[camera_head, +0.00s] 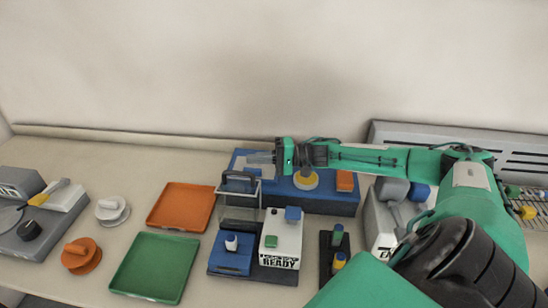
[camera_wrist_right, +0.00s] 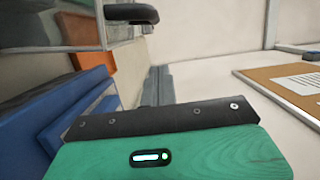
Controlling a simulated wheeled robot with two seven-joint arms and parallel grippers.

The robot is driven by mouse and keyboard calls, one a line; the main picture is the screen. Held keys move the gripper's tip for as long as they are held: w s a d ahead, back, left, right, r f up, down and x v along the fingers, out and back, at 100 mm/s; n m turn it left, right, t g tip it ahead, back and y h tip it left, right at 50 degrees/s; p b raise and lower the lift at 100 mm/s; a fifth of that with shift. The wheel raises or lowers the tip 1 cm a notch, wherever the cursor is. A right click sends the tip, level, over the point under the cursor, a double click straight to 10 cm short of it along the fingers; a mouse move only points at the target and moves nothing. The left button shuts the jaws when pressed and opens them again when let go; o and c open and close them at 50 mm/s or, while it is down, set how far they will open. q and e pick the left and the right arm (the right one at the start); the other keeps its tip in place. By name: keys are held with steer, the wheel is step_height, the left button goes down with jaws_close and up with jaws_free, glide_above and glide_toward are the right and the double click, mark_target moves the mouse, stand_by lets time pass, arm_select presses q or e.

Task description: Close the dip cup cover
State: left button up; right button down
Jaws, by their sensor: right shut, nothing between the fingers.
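The clear dip cup cover (camera_head: 240,201) stands upright behind a small blue block with a white-topped cup (camera_head: 231,243). A dark handle (camera_head: 238,178) is at its top, and the handle also shows at the top of the right wrist view (camera_wrist_right: 130,14). My right gripper (camera_head: 257,157) reaches in from the right, just behind and above the handle in the head view. Its fingers (camera_wrist_right: 158,88) are shut and empty. The handle appears apart from the fingers, though the exact gap is hard to judge. My left gripper is not in view.
A blue station with a yellow-rimmed disc (camera_head: 306,180) lies under my right arm. A white box marked READY (camera_head: 281,237) is beside the cup. Orange (camera_head: 184,207) and green (camera_head: 153,267) trays lie left. A grey panel (camera_head: 450,138) is at the back right.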

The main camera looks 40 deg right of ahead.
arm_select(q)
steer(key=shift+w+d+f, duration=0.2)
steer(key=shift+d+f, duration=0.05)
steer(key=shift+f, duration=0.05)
arm_select(e)
steer(key=shift+s+a, duration=0.6)
steer(key=shift+a, duration=0.3)
steer(key=shift+s+a, duration=0.6)
steer(key=shift+a, duration=0.3)
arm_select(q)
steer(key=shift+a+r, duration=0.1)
arm_select(e)
steer(key=shift+r, duration=0.1)
